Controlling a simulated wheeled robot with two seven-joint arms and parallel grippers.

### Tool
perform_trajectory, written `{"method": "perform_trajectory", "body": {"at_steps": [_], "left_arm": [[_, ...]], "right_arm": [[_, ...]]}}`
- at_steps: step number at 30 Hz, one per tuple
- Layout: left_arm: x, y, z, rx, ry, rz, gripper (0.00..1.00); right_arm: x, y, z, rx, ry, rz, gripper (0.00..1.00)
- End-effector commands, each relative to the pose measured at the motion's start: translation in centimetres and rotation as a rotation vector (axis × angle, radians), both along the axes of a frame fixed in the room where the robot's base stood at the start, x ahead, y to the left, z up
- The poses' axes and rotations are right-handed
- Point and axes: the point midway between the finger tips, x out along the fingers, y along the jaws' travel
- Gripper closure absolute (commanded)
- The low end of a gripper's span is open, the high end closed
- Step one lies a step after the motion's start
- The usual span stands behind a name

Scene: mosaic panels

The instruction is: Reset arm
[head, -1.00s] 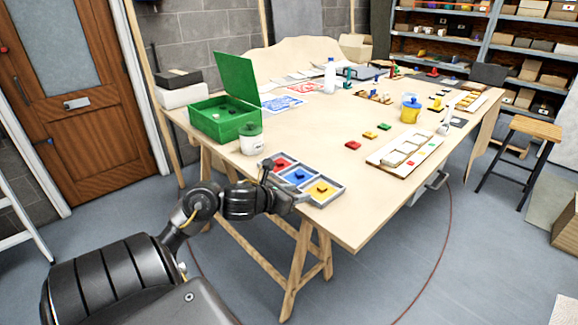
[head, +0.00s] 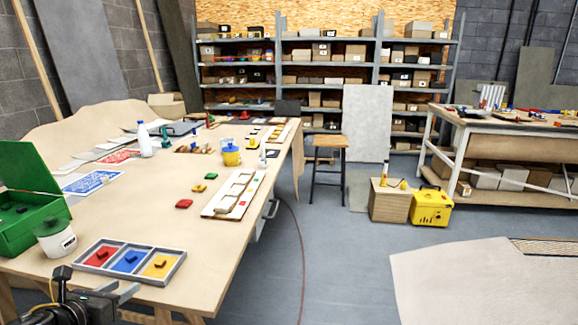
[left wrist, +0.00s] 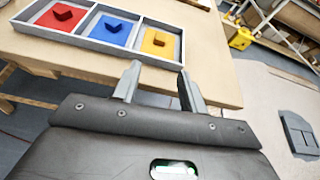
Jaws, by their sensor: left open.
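My left gripper (head: 122,292) is at the lower left of the head view, in front of the near table edge. In the left wrist view its two fingers (left wrist: 160,82) are apart with nothing between them. A grey three-part tray (head: 178,266) lies on the wooden table (head: 215,245) just beyond the gripper. Its compartments hold a red piece (head: 101,253), a blue piece (head: 131,257) and a yellow piece (head: 160,262), each on a matching coloured base. The left wrist view shows the tray (left wrist: 92,47) too. My right gripper is not seen.
A green open box (head: 30,225) and a white jar (head: 57,240) stand left of the tray. A white panel strip (head: 222,205) and small coloured blocks lie farther back. A stool (head: 328,150), a yellow case (head: 431,206) and shelves stand beyond.

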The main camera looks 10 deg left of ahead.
Motion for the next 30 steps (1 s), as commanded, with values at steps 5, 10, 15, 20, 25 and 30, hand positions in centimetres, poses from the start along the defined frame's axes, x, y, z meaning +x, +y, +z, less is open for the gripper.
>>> {"method": "perform_trajectory", "body": {"at_steps": [5,10,15,20,25,30], "left_arm": [[-1.8,-2.8,-5.6,-0.453,0.047,0.267,0.58],[-7.0,-7.8,-13.5,-1.15,0.124,0.813,0.58],[-12.7,-12.8,-18.7,-1.611,0.164,1.345,0.58],[-17.5,-17.3,-21.4,-1.858,0.167,1.786,0.58],[-21.2,-21.2,-23.6,-1.978,0.134,2.182,0.58],[-19.8,-21.2,-29.6,-1.943,0.139,2.185,0.58]], "right_arm": [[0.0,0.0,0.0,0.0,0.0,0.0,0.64],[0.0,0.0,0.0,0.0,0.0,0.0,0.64],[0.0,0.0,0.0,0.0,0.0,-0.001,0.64],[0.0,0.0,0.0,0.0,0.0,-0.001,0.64],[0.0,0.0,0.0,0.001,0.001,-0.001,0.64],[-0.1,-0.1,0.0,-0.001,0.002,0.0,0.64]]}}
